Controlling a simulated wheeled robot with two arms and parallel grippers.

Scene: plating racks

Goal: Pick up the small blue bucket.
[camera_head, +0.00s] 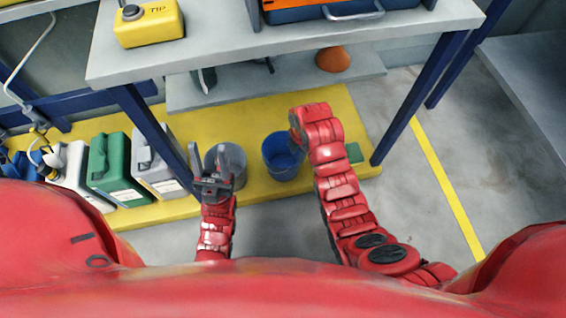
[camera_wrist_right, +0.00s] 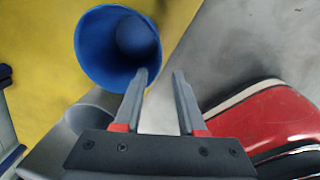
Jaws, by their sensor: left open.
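The small blue bucket (camera_head: 284,160) stands upright on the yellow platform below the shelf. In the right wrist view the blue bucket (camera_wrist_right: 100,48) shows its open mouth, with the left fingertip close to or overlapping its rim; contact cannot be told. My right gripper (camera_wrist_right: 161,71) is open, with nothing between its fingers. In the head view its fingers are hidden behind my right arm, close beside the bucket. My left gripper (camera_head: 208,150) is open, pointing away from me, in front of the grey bucket (camera_head: 236,163).
The grey bucket stands left of the blue one. A green canister (camera_head: 110,165) and a grey canister (camera_head: 156,165) stand further left. The grey shelf (camera_head: 240,60) overhangs the platform (camera_head: 258,118), with a blue post (camera_head: 415,98) at right. Floor right of it is clear.

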